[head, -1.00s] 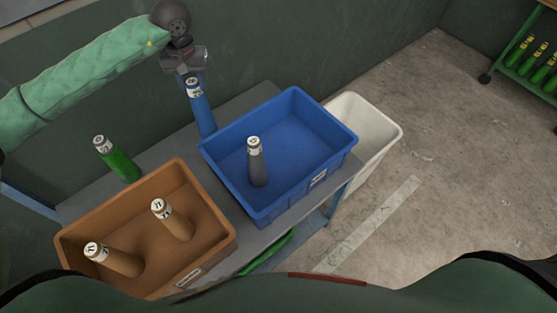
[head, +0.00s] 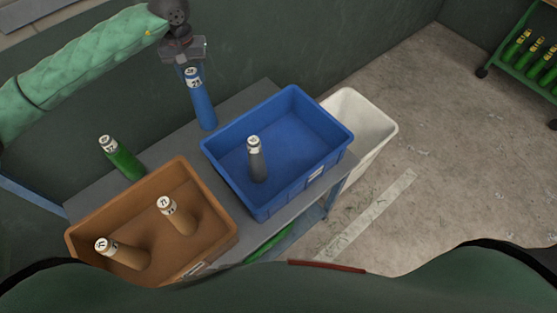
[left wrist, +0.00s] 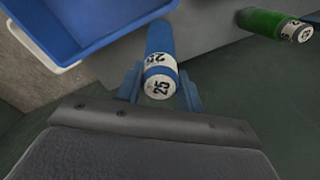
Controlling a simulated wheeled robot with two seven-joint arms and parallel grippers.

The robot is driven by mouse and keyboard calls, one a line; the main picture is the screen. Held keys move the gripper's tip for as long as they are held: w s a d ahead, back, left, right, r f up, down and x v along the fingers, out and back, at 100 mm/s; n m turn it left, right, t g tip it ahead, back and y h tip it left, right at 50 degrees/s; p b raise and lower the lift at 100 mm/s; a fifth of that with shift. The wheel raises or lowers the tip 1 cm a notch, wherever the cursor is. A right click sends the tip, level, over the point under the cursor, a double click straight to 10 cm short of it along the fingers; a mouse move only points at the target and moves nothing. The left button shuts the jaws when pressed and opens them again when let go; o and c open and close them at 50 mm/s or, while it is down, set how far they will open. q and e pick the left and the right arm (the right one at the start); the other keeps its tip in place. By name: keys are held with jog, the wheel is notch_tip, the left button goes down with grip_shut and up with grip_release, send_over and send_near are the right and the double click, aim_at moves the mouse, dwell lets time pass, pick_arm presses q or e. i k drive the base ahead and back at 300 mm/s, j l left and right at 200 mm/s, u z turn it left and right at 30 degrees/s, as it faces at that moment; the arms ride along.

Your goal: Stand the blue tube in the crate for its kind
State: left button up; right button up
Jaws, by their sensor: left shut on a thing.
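The blue tube (head: 202,105) has a white cap and label and is nearly upright behind the blue crate's left corner. My left gripper (head: 190,68) is shut on its top end. The blue crate (head: 288,190) holds one grey tube (head: 257,163). The brown crate (head: 215,247) holds two tan tubes (head: 180,218). The crate labels are too small to read. My right gripper is not in view.
A green tube (head: 124,160) stands on the grey bench (head: 150,158) behind the brown crate. A white bin (head: 375,125) stands beyond the blue crate's right side. A green rack (head: 522,70) with several green tubes is at the far right. Open floor lies between.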

aim_at(295, 149)
jog(key=z, duration=0.55)
jog(key=l+z, duration=0.15)
jog(key=z, duration=0.4)
jog(key=k+l+z, duration=0.1)
jog(key=z, duration=0.45)
jog(key=l+z, duration=0.1)
jog(key=z, duration=1)
jog(key=l+z, duration=0.15)
jog(key=z, duration=0.4)
jog(key=i+z, duration=0.1)
jog(key=z, duration=1)
jog(key=i+l+u, duration=0.1)
jog(key=i+u, duration=0.15)
jog(key=i, duration=0.3)
jog(key=i+u, duration=0.1)
jog(key=u, duration=0.3)
jog(key=i+u, duration=0.1)
jog(key=u, duration=1.25)
jog(key=i+l+u, duration=0.1)
jog(key=u, duration=0.4)
jog(key=l+u, duration=0.15)
jog(key=u, duration=0.35)
jog(key=l+u, duration=0.1)
jog(key=u, duration=0.4)
jog(key=l+u, duration=0.1)
jog(key=u, duration=0.4)
